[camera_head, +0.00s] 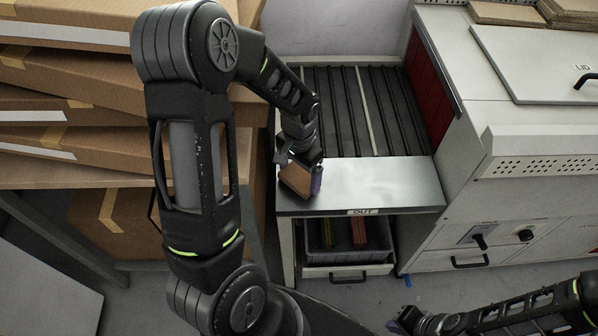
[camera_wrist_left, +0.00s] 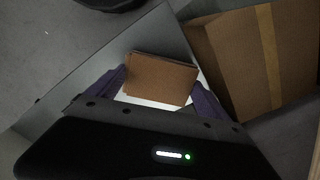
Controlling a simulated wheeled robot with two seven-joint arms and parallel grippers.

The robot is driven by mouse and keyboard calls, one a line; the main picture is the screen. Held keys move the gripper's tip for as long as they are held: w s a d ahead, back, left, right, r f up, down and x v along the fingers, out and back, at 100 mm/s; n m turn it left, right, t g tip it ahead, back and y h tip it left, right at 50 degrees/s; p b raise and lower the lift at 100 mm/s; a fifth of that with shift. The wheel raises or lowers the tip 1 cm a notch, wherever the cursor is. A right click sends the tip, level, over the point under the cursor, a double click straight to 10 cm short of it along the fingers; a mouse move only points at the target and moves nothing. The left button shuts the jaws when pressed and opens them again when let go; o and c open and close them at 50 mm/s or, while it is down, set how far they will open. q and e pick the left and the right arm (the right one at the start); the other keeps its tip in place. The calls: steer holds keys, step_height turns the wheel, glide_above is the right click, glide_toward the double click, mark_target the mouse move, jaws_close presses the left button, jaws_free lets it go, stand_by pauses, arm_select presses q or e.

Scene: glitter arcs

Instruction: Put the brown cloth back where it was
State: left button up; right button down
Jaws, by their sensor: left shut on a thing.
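The brown cloth (camera_head: 296,181) is a flat, folded-looking rectangle. It is held in my left gripper (camera_head: 301,172) at the left end of the metal shelf (camera_head: 385,183) marked OUT. In the left wrist view the cloth (camera_wrist_left: 160,78) sits between the two purple finger pads, with a pale surface behind it. I cannot tell whether the cloth touches the shelf. My right gripper (camera_head: 409,318) is low at the bottom right, far from the cloth; its fingers are too dark and small to read.
Ribbed black rollers (camera_head: 345,110) lie behind the shelf. Below it, an open drawer holds a grey bin (camera_head: 347,258) with red and green items. Cardboard boxes (camera_head: 70,100) are stacked at left. A white machine (camera_head: 500,150) with a lid stands at right.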

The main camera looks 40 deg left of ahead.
mark_target(299, 176)
arm_select(q)
steer(key=shift+f, duration=0.2)
steer(key=o, duration=1.1)
steer(key=shift+c, duration=0.2)
step_height(299, 176, up, 12)
steer(key=b, duration=0.1)
steer(key=shift+r, duration=0.2)
